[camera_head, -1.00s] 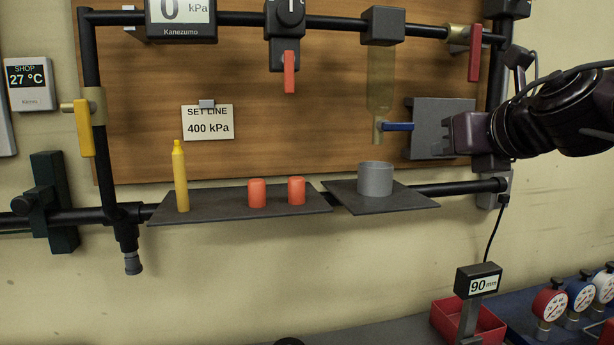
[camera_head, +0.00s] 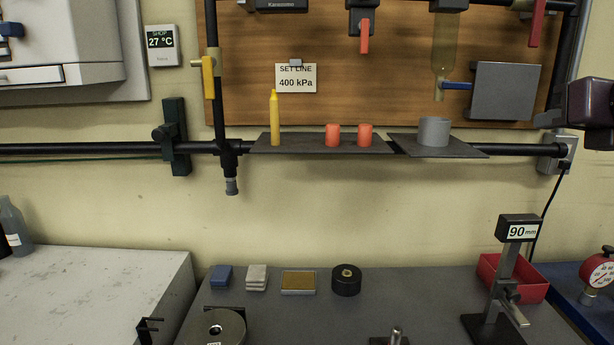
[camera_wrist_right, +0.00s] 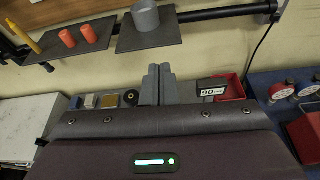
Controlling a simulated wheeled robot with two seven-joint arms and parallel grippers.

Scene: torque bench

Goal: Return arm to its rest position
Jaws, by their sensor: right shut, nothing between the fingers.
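My right gripper shows at the right edge of the head view (camera_head: 590,110), only partly in frame, in front of the wall right of the pipe panel. In the right wrist view its two grey fingers (camera_wrist_right: 160,84) are together, shut and empty. They point toward the wall below the shelf with the grey cup (camera_wrist_right: 145,15). In the head view that grey cup (camera_head: 434,131) stands upright on the right shelf plate, apart from the gripper. My left gripper is in neither view.
A dark shelf (camera_head: 290,144) on the pipe holds a yellow bottle (camera_head: 274,120) and two orange cylinders. Below is a grey bench (camera_head: 420,290) with small blocks, a black round part (camera_head: 346,281), a 90 mm gauge stand (camera_head: 518,230) and a red bin (camera_head: 530,288).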

